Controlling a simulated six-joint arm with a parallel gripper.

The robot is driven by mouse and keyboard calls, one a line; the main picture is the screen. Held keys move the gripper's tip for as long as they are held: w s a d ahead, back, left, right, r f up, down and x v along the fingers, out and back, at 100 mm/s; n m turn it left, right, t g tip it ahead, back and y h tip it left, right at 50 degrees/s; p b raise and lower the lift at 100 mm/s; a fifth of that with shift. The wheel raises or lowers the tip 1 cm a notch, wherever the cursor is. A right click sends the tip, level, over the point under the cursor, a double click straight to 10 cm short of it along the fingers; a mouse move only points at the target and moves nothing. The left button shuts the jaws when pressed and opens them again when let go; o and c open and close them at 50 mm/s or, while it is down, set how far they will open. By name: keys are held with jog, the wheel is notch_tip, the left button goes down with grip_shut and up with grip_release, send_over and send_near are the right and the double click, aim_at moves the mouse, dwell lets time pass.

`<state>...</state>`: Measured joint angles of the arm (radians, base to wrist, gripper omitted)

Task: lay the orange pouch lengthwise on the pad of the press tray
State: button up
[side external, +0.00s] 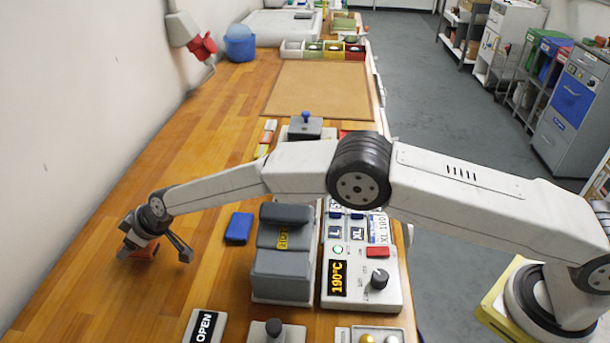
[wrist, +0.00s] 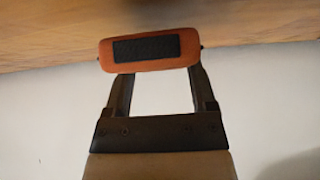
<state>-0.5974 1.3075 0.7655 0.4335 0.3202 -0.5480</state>
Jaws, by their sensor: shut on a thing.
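The orange pouch (wrist: 190,45), with a black panel on its face, is between the two fingers of my gripper (wrist: 153,70) in the wrist view, held across its length. In the side view, my gripper (side external: 155,254) is low at the left of the bench near the wall, with a bit of the orange pouch (side external: 147,250) showing between the fingers. The grey press (side external: 283,272) with a HOT label stands to the right, apart from the gripper. I cannot make out the pad of its tray.
A blue pouch (side external: 238,228) lies between my gripper and the press. A control box (side external: 360,284) showing 190°C is right of the press. My arm passes over the bench behind the press. Bare wood surrounds the gripper.

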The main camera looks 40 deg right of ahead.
aim_at(122, 244)
jog(key=r, duration=0.1)
jog(key=s+r, duration=0.1)
jog(key=shift+s+d+r, duration=0.2)
jog(key=shift+d+r, duration=0.2)
jog(key=v, duration=0.2)
jog(key=a+v, duration=0.1)
jog(key=v, duration=0.2)
jog(key=shift+s+d+r, duration=0.2)
jog(key=shift+s+r, duration=0.1)
jog(key=shift+r, duration=0.1)
jog(key=s+d+r, duration=0.3)
jog(key=s+d, duration=0.1)
jog(key=s, duration=0.3)
jog(key=shift+s+d+r, duration=0.25)
jog(key=shift+d+r, duration=0.05)
jog(key=shift+d, duration=0.05)
jog(key=shift+w+r, duration=0.1)
jog(key=shift+w, duration=0.1)
